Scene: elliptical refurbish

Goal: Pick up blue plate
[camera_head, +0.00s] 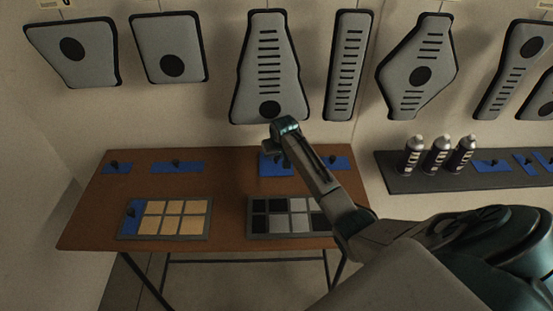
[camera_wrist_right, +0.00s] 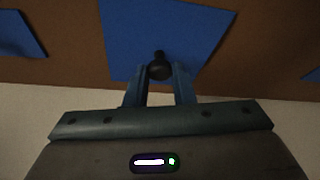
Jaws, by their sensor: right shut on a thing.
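Several flat blue plates with small black knobs lie on the brown table. The blue plate at my right gripper (camera_head: 279,156) lies near the table's back edge, partly hidden by the arm; its blue surface (camera_head: 268,168) shows just left of the arm. In the right wrist view this blue plate (camera_wrist_right: 195,40) fills the upper middle, and its black knob (camera_wrist_right: 159,66) sits between the fingertips. My right gripper is shut on that knob. I cannot tell whether the plate is lifted off the table. My left gripper is not in view.
On the brown table (camera_head: 90,222), a grey tray with yellow pads (camera_head: 172,219) and one with dark and grey pads (camera_head: 280,222) stand at the front. Other blue plates lie at back left (camera_head: 190,168) and right (camera_head: 343,162). Spray cans (camera_head: 437,158) stand on a dark shelf.

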